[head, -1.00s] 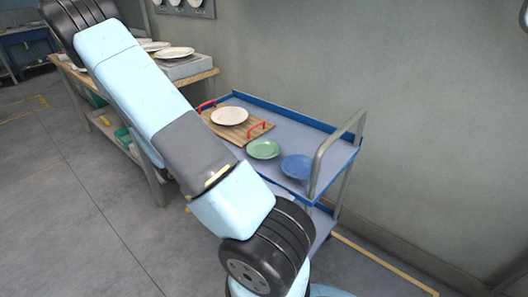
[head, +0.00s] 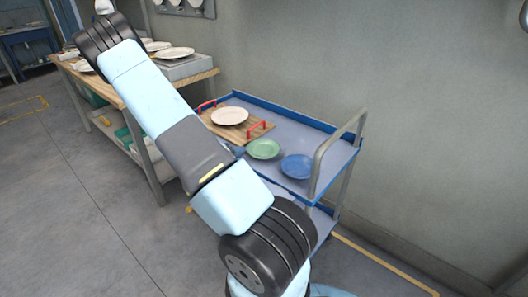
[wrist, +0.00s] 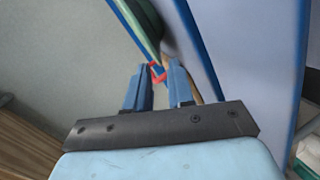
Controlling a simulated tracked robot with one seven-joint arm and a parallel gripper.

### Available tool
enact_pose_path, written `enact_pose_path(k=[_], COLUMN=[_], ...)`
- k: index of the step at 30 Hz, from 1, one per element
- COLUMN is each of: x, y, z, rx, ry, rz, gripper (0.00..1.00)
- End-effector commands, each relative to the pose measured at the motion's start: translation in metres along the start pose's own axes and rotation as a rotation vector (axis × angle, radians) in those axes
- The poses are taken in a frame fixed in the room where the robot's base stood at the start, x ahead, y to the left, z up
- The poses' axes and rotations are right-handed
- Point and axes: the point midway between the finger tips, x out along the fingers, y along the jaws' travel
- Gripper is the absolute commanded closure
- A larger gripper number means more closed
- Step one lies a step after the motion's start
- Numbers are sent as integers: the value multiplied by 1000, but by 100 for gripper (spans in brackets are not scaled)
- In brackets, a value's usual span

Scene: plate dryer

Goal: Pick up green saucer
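The green saucer (head: 263,149) lies flat on the top deck of a blue-rimmed cart (head: 300,130) in the head view. It sits between a wooden tray and a blue saucer, apart from my gripper. My gripper (wrist: 160,66) shows in the wrist view, with its two blue fingers apart and nothing held between them. A red piece shows beyond the gap, likely a tray handle. In the head view my gripper cannot be made out.
The blue saucer (head: 298,167) is right of the green one. The wooden tray (head: 250,131) with red handles carries a white plate (head: 230,116). A grey rail (head: 338,150) rises at the cart's right end. A wooden table (head: 185,82) with plates stands at left.

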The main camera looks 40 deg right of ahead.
Motion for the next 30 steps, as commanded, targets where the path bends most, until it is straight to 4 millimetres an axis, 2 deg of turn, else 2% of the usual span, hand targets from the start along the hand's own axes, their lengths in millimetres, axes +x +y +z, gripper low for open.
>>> enact_pose_path(k=[9, 12, 19, 26, 30], x=[40, 47, 48, 48, 48], y=[1, 1, 1, 1, 1], z=[-1, 0, -1, -1, -1], rx=[0, 0, 1, 1, 1], ry=[-2, -2, -1, -1, -1], rz=[2, 1, 1, 1, 1], gripper=[77, 77, 78, 100, 100])
